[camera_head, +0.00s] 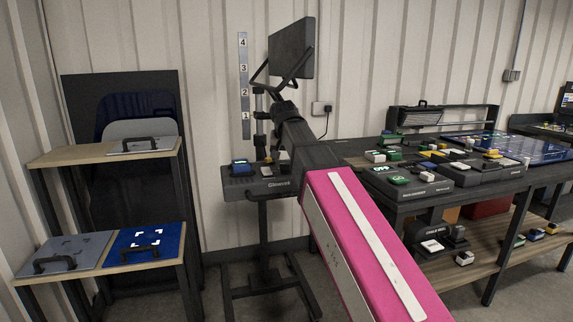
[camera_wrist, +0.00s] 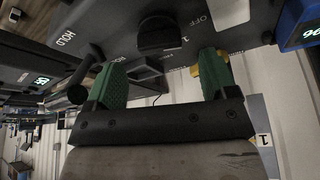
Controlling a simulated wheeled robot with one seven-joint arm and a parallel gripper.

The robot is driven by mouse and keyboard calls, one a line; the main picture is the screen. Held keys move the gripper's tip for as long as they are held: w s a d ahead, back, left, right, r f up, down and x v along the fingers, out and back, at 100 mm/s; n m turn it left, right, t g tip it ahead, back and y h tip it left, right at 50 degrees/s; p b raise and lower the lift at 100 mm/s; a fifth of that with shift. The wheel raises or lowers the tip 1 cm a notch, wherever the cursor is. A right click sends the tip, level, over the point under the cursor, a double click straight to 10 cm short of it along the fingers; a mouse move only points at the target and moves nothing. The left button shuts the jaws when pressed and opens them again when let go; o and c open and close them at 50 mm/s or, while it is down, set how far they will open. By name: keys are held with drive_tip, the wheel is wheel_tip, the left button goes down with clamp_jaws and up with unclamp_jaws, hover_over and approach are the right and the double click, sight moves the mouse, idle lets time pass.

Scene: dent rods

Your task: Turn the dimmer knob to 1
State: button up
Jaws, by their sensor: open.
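The dimmer knob (camera_wrist: 158,36) is a dark round knob on a grey panel at the top of the wrist view. The markings "OFF" and "1" are printed near it; where its pointer stands is not clear. My gripper (camera_wrist: 161,78) is open, with its two green fingers spread apart and nothing between them. The fingertips point toward the panel, one on each side of the knob's line, and look apart from the knob. In the head view the dark stand-mounted box (camera_head: 262,188) shows, but my arm hides much of that area and the knob cannot be made out.
A black lever (camera_wrist: 80,88) stands left of my fingers, near the "HOLD" marking. A blue device (camera_wrist: 300,25) with a lit display is at the right; it also shows in the head view (camera_head: 240,168). A cluttered workbench (camera_head: 400,205) stands to the right, shelves (camera_head: 75,155) to the left.

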sight(286, 168)
drive_tip(key=shift+x, duration=1.95)
drive_tip(key=c, duration=0.9)
